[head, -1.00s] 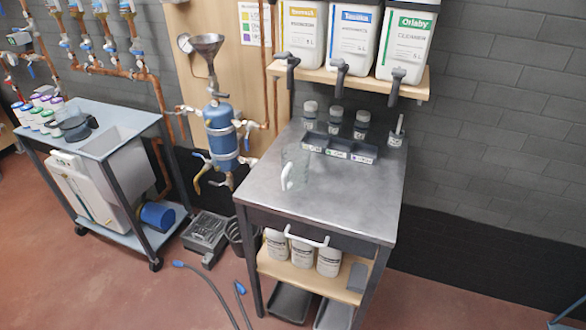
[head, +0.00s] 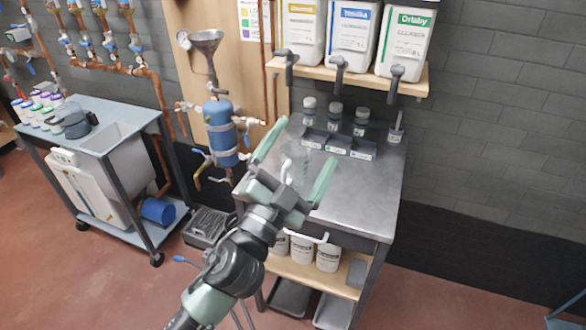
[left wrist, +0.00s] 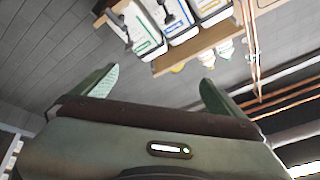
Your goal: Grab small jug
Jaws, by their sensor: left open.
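The small jug (head: 294,162) is a clear, faint vessel standing on the left part of the metal table (head: 350,195). My left gripper (head: 298,158) is open, with its two green fingers spread over the near left part of the table. In the head view the jug shows between the fingers, and its lower part and white handle are largely hidden by the gripper. I cannot tell whether the fingers are beside it or still above it. In the left wrist view the open fingers (left wrist: 158,82) have nothing between them, and the jug does not show. My right gripper is not in view.
Small dark trays (head: 338,145) and several bottles (head: 335,116) stand at the table's back. Large canisters (head: 352,35) with taps sit on a shelf (head: 412,86) above. A blue tank (head: 221,132) hangs left of the table. A cart (head: 140,118) stands further left.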

